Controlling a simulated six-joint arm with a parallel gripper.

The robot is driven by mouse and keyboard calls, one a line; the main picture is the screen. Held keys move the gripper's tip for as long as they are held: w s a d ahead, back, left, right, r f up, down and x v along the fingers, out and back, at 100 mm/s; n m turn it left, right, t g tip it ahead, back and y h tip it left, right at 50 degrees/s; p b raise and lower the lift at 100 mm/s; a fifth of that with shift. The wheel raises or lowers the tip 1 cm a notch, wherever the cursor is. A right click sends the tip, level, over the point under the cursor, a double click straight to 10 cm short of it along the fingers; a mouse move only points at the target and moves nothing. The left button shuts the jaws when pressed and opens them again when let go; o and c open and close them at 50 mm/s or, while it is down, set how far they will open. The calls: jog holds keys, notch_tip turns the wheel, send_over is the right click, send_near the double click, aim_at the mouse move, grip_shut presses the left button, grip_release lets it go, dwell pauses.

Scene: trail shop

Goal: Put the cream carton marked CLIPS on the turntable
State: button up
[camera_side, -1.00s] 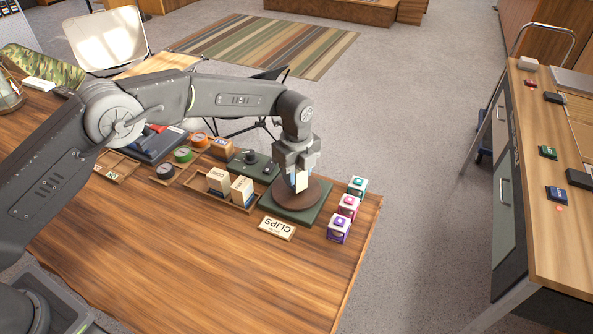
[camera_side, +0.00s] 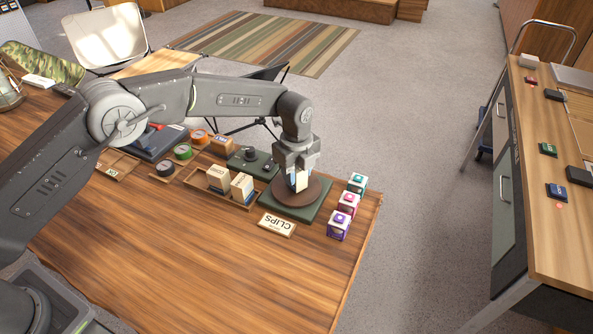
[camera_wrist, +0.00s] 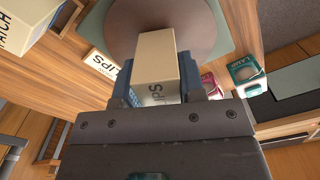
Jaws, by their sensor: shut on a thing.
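The cream carton marked CLIPS (camera_wrist: 157,58) is between the two fingers of my gripper (camera_wrist: 162,88) in the wrist view, with part of its lettering showing. In the side view the carton (camera_side: 300,178) is held upright at the turntable, mostly hidden by my gripper (camera_side: 298,170). The turntable (camera_side: 284,196) is a round brown disc on a green square base. The carton is over the disc; I cannot tell if its bottom touches it. The disc also shows behind the carton in the wrist view (camera_wrist: 205,30).
A CLIPS sign (camera_side: 277,225) lies in front of the turntable. Several small boxes (camera_side: 339,225) stand in a row to its right. A wooden tray with two cream cartons (camera_side: 242,186) is to its left. The front of the wooden table (camera_side: 220,270) is clear.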

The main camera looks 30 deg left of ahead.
jog(key=shift+f, duration=0.1)
dwell(0.3)
jog(key=o, duration=1.5)
jog(key=shift+r, duration=4)
